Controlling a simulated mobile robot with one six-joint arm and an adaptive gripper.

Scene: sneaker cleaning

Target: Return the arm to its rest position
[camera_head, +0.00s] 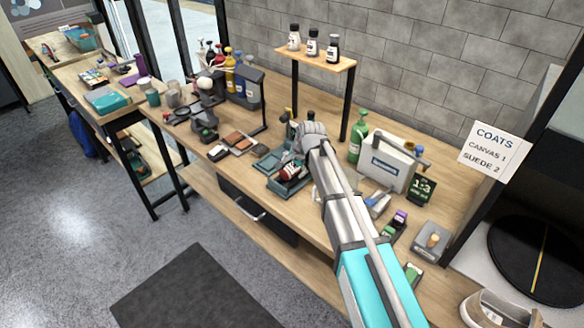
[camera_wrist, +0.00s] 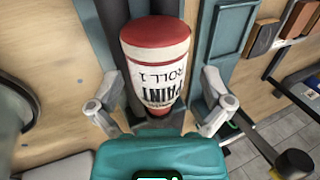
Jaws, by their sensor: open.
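My arm reaches from the lower right over the workbench (camera_head: 232,128) in the head view. My gripper (camera_wrist: 160,112) is open in the wrist view, with one finger on each side of a white bottle (camera_wrist: 157,72) with red ends, marked "PAINT ROLL 1". A gap shows between the bottle and each finger. In the head view the bottle (camera_head: 290,171) is partly hidden by my gripper and sits in a grey-blue tray (camera_head: 284,190). I cannot tell how far my gripper is above the bottle.
A shelf (camera_head: 318,57) with several small bottles stands behind my arm. A green bottle (camera_head: 357,138) and a grey machine (camera_head: 385,164) stand to its right. Brown blocks (camera_head: 238,140) lie left of the tray. A sneaker (camera_head: 497,309) is at the lower right.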

